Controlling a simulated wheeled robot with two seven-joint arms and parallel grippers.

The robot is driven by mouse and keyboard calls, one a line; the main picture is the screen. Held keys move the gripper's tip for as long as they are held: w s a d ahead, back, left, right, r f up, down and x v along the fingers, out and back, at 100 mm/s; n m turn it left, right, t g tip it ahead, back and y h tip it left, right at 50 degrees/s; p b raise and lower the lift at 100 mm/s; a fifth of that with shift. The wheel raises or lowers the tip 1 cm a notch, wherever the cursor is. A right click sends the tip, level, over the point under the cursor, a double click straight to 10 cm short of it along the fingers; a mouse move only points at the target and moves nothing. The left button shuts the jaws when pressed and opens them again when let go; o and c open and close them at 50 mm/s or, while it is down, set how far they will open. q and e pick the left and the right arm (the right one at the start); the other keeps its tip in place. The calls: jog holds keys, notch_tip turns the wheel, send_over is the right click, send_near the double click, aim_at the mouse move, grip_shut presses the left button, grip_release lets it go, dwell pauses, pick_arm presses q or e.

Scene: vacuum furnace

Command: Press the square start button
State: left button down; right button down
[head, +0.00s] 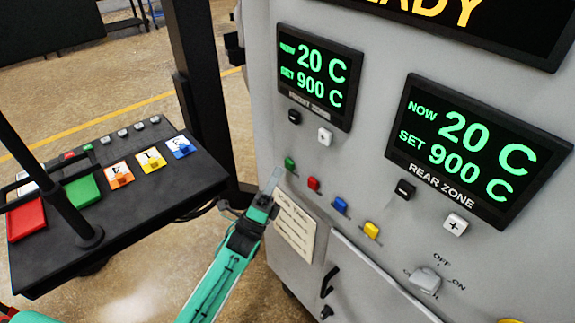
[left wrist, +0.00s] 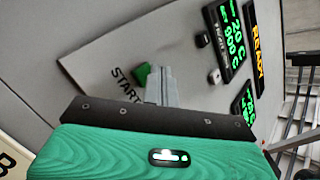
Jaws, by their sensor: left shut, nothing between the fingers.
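The green square start button (head: 289,163) is on the grey furnace panel, at the left end of a row of coloured buttons. It also shows in the left wrist view (left wrist: 142,75), beside the printed word START. My left gripper (head: 275,176) is shut and empty, with its fingertips just left of and slightly below the button in the head view. In the left wrist view the grey fingers (left wrist: 161,88) reach close beside the button and overlap its edge. I cannot tell whether they touch it. My right gripper is not in view.
Red (head: 313,184), blue (head: 340,205) and yellow (head: 371,229) buttons run to the right of it. Two temperature displays (head: 319,75) (head: 475,150) are above. A black console (head: 130,230) with several buttons and a dark post stands left. A paper label (head: 296,224) is below.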

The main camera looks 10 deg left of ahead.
pick_arm(q)
jog(key=shift+w, duration=0.1)
dwell(0.8)
jog(key=shift+w+d+b, duration=0.25)
jog(key=shift+d+b, duration=0.05)
jog(key=shift+b, duration=0.05)
jog(key=shift+w+d+b, duration=0.25)
jog(key=shift+w+b, duration=0.05)
jog(key=shift+w, duration=0.05)
dwell(0.7)
jog(key=shift+s, duration=0.1)
jog(key=shift+s+a, duration=0.55)
jog(key=shift+s, duration=0.05)
dwell(0.3)
jog(key=s+a, duration=0.1)
jog(key=s, duration=0.1)
jog(key=s+a+p, duration=0.1)
jog(key=s+a, duration=0.1)
dwell(0.4)
dwell(0.6)
